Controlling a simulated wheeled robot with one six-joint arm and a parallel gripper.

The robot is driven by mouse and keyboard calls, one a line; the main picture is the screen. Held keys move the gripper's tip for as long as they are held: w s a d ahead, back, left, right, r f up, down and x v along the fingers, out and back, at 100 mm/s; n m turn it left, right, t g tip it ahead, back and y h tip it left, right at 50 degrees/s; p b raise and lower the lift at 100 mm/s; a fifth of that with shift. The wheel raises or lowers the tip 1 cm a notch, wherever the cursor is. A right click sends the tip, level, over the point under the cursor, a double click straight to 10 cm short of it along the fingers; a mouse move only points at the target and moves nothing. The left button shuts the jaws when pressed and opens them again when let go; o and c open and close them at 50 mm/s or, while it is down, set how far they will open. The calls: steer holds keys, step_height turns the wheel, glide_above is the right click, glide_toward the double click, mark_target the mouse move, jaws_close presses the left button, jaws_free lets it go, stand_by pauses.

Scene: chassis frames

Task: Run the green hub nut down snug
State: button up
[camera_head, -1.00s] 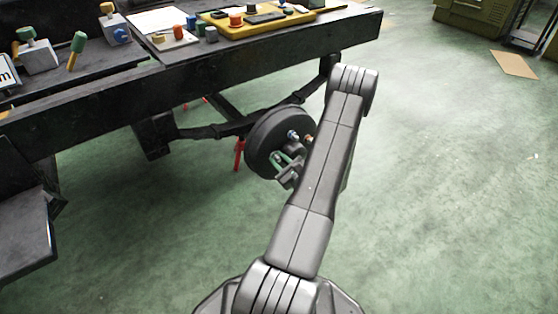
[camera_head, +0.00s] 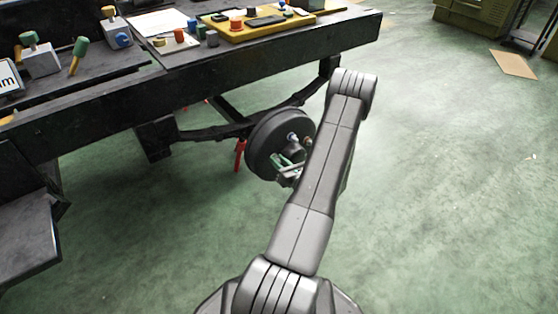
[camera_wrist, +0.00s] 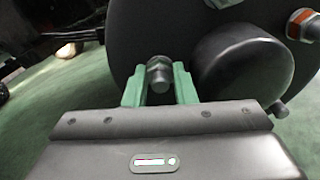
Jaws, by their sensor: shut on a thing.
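A dark round hub drum (camera_head: 262,147) stands below the bench edge, and its face also shows in the wrist view (camera_wrist: 125,25). In the wrist view, my gripper (camera_wrist: 159,82) has its two green-looking fingers closed around a grey rounded stud end (camera_wrist: 159,76) on the hub face. The green hub nut is not clearly separate from the fingers; it sits at the stud between them, mostly hidden. In the head view, my gripper (camera_head: 284,164) is against the hub's lower front, partly hidden by my arm.
A large dark centre cap (camera_wrist: 238,72) bulges right of the fingers. A stud with an orange-red nut (camera_wrist: 302,24) is at upper right. A blue nut (camera_head: 291,136) shows on the hub.

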steer(key=m+p, duration=0.2)
steer(key=m, duration=0.5)
steer(key=shift+d+f+m+p, duration=0.1)
steer(key=shift+m+p, duration=0.35)
steer(key=shift+m, duration=1.35)
steer(key=shift+f+m+p, duration=0.1)
steer(key=shift+m+p, duration=0.3)
steer(key=shift+m, duration=1.7)
steer(key=o, duration=1)
steer(key=shift+r, duration=0.1)
steer(key=p+v, duration=0.3)
steer(key=v, duration=1.1)
